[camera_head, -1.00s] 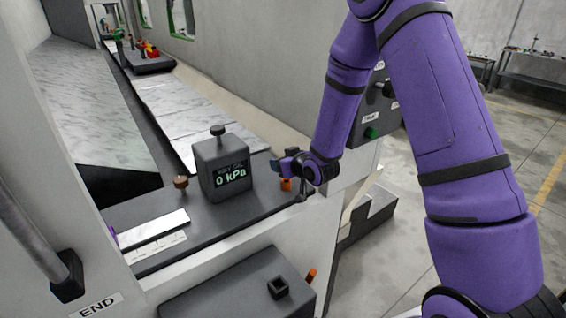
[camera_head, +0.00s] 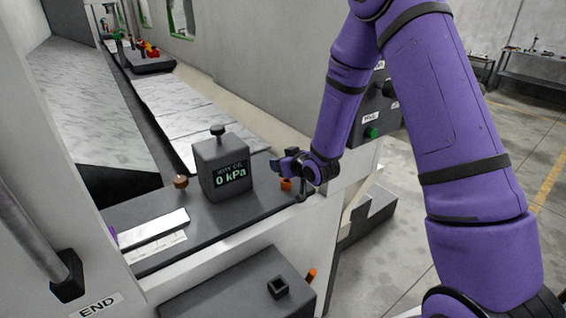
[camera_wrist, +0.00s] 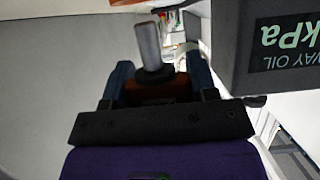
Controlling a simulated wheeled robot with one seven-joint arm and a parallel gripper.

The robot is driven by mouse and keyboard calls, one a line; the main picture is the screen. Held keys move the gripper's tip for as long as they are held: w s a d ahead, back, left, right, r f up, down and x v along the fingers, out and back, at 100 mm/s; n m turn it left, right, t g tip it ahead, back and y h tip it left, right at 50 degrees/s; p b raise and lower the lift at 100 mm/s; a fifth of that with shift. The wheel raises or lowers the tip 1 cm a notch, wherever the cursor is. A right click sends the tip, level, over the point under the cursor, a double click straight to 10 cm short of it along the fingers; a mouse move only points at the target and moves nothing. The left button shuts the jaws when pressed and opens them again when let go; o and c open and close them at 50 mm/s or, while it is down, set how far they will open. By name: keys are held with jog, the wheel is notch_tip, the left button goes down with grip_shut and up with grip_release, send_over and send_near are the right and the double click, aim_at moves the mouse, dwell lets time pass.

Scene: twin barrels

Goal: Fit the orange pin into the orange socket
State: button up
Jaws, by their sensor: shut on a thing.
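My gripper (camera_head: 284,165) is beside the right side of the grey gauge box, above the dark bench top. In the wrist view my gripper (camera_wrist: 155,78) has its two blue fingers shut on a brownish-orange block (camera_wrist: 150,90), which I take to be the orange pin, with a grey metal cylinder (camera_wrist: 149,46) standing out from it. In the head view an orange piece (camera_head: 286,184) shows just below the fingers. I cannot tell if it touches the bench. No orange socket is clearly seen; an orange rod (camera_head: 311,275) sticks up at the lower grey box's right edge.
The gauge box (camera_head: 222,168) reads 0 kPa and stands close to my gripper; it also fills the wrist view's upper right (camera_wrist: 285,40). A brown knob (camera_head: 181,182) stands left of it. The lower grey box (camera_head: 235,290) carries a black square fitting (camera_head: 278,287).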

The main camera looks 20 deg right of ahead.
jog(key=shift+f, duration=1.6)
jog(key=shift+r, duration=0.1)
jog(key=shift+r, duration=1.25)
jog(key=shift+f, duration=1.3)
dwell(0.9)
jog(key=o, duration=1)
jog(key=shift+s, duration=0.1)
jog(key=v, duration=1)
jog(key=shift+s+d+r, duration=0.1)
jog(key=shift+s+r, duration=0.1)
jog(key=shift+s, duration=0.05)
